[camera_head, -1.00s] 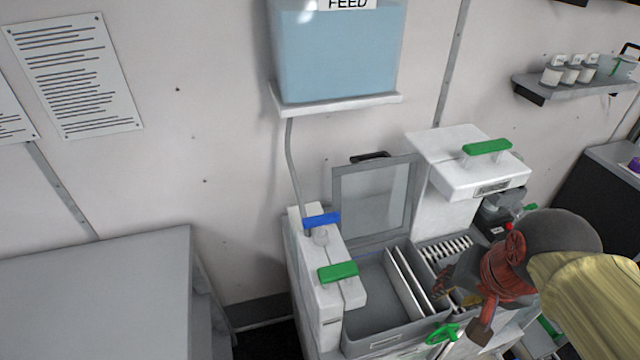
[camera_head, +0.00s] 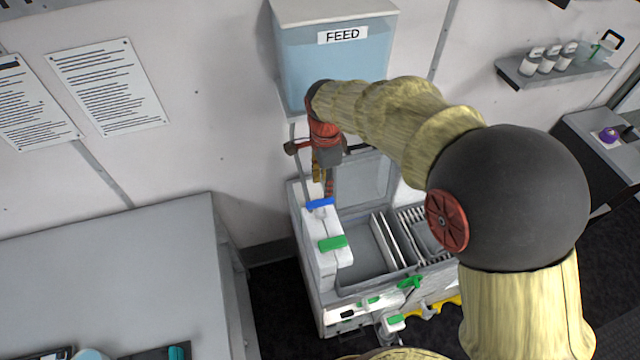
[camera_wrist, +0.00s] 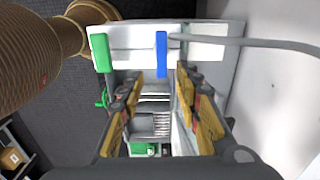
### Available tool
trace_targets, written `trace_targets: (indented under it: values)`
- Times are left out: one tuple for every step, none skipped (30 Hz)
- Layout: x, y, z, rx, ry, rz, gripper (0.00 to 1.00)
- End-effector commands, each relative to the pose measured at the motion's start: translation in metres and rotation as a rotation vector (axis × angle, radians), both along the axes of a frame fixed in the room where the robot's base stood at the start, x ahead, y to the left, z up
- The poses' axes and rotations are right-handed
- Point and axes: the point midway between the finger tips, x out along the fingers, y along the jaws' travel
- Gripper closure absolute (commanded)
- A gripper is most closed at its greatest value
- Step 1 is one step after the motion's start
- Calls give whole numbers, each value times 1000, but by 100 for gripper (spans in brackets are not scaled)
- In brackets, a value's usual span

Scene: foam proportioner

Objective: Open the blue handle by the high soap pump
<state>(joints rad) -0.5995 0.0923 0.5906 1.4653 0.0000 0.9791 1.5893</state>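The blue handle (camera_head: 320,204) sits on top of the white block at the left of the machine, just behind a green handle (camera_head: 332,243). In the wrist view the blue handle (camera_wrist: 161,54) lies lengthwise up the picture, and the green handle (camera_wrist: 101,52) is to its left. My gripper (camera_head: 322,180) points down a little above the blue handle in the head view. Its fingers (camera_wrist: 158,88) are spread apart with nothing between them, and the blue handle shows beyond the gap. No contact is visible. I cannot read which pump is the high soap one.
A feed tank (camera_head: 335,60) hangs on the wall behind my arm. A grey hose (camera_wrist: 245,43) runs beside the blue handle. A raised clear lid (camera_head: 365,185) stands close right of the gripper. A grey counter (camera_head: 110,270) is at the left.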

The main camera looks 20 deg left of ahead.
Motion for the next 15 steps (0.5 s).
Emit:
trace_targets:
  values:
    - [-1,6,1,-5,8,-10,67]
    - [-1,8,1,-6,9,-17,67]
    - [-1,10,-1,-7,11,-23,67]
    - [-2,11,-3,-9,12,-28,67]
    - [-2,12,-5,-10,14,-31,67]
    - [-2,12,-9,-10,15,-33,67]
    - [-2,12,-13,-11,16,-33,67]
    - [-2,12,-16,-11,16,-33,67]
    - [-2,11,-22,-11,16,-33,67]
    - [-2,11,-26,-11,16,-33,67]
    - [-2,11,-30,-11,16,-33,67]
    - [-2,11,-37,-11,16,-33,67]
    - [-2,11,-42,-11,16,-32,67]
    - [-2,11,-46,-11,16,-32,67]
    - [-2,11,-52,-11,16,-32,67]
